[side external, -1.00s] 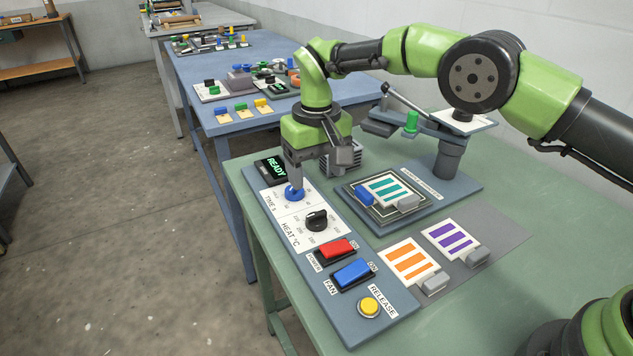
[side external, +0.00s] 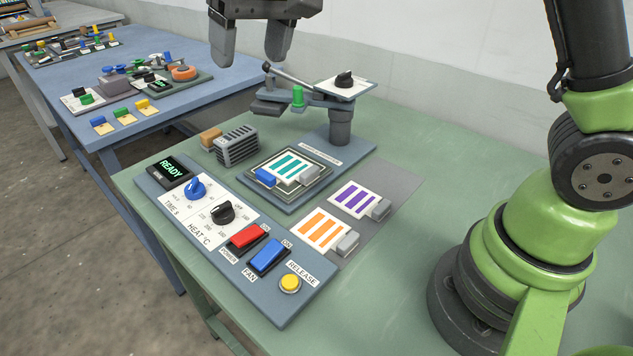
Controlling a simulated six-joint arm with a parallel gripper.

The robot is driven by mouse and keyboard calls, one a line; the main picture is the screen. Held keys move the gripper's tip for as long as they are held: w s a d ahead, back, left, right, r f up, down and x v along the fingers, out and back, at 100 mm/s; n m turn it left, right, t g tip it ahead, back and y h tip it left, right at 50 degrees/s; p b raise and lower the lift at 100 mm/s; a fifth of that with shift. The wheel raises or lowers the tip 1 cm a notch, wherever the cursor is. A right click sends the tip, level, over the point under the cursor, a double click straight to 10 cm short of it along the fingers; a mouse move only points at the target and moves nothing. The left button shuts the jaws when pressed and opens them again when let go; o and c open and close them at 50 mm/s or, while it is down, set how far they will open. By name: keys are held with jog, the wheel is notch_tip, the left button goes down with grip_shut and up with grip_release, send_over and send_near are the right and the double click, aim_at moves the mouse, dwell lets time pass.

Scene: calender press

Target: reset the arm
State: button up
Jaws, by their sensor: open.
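My gripper (side external: 252,45) is at the top of the side external view, raised above the bench and pointing down. Its two dark fingers are apart with nothing between them. It is clear of the control panel (side external: 315,270), which has a READY display (side external: 171,170), a blue time knob (side external: 195,187), a black heat knob (side external: 222,212), a red power switch (side external: 248,236), a blue fan switch (side external: 268,256) and a yellow release button (side external: 290,283). My wrist and upper links are cut off by the frame.
Purple-striped (side external: 355,200) and orange-striped (side external: 320,230) cards lie on a grey mat.

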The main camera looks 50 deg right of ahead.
jog(key=s+d+r+m+t, duration=0.1)
jog(key=s+d+r, duration=0.15)
jog(key=s, duration=0.35)
jog(key=s+d+r+t, duration=0.1)
jog(key=s+d+r, duration=0.15)
jog(key=s, duration=0.35)
jog(key=s+d+f+m+t, duration=0.1)
jog(key=s+f+t, duration=0.1)
jog(key=s, duration=0.8)
jog(key=shift+f+m+t+y, duration=0.3)
jog(key=shift+f, duration=0.05)
